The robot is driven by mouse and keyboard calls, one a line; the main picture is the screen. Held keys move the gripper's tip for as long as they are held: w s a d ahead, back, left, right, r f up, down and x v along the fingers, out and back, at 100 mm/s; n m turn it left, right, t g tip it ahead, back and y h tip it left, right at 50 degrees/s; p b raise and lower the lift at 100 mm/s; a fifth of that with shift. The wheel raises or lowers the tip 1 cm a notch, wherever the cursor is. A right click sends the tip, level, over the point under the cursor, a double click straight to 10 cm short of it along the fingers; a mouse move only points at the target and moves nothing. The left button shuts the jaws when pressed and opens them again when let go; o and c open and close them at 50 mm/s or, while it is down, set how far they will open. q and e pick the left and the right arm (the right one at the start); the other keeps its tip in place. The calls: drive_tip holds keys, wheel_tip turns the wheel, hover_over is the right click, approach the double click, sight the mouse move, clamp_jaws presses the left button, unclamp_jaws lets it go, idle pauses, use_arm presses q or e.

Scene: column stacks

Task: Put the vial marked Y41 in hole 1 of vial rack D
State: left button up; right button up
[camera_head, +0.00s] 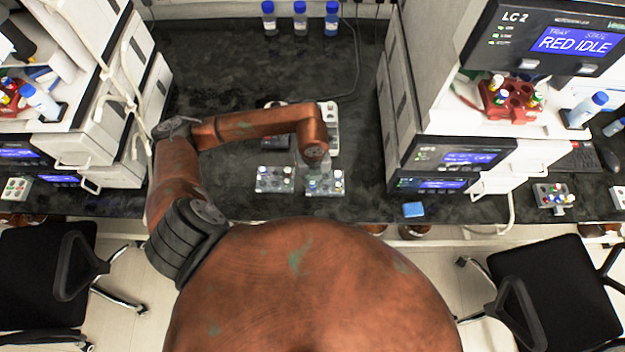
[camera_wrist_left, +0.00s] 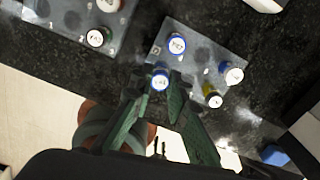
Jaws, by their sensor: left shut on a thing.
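My left gripper (camera_wrist_left: 172,108) is at the near left edge of a clear vial rack (camera_wrist_left: 203,51), with its green fingers closed around a blue-ringed, white-topped vial (camera_wrist_left: 160,79). The cap's marking is too blurred to read, and I cannot tell whether the vial is in a hole or just above one. The same rack holds a blue-ringed vial (camera_wrist_left: 177,44), another blue one (camera_wrist_left: 232,74) and a yellow-ringed one (camera_wrist_left: 212,97). In the head view this rack (camera_head: 340,192) is partly hidden by my left arm. I cannot clearly read the rack letters.
A white rack (camera_head: 332,112) and blue-capped bottles (camera_head: 300,18) are farther back. An instrument stack (camera_head: 440,160) is at right. A small blue block (camera_head: 413,209) lies near the front edge.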

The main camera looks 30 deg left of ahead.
use_arm(q)
drive_tip(key=shift+f, duration=0.2)
drive_tip(key=shift+f+b, duration=0.3)
drive_tip(key=shift+f, duration=0.05)
drive_tip(key=o, duration=0.9)
drive_tip(key=shift+o, duration=0.2)
drive_tip(key=o, duration=0.3)
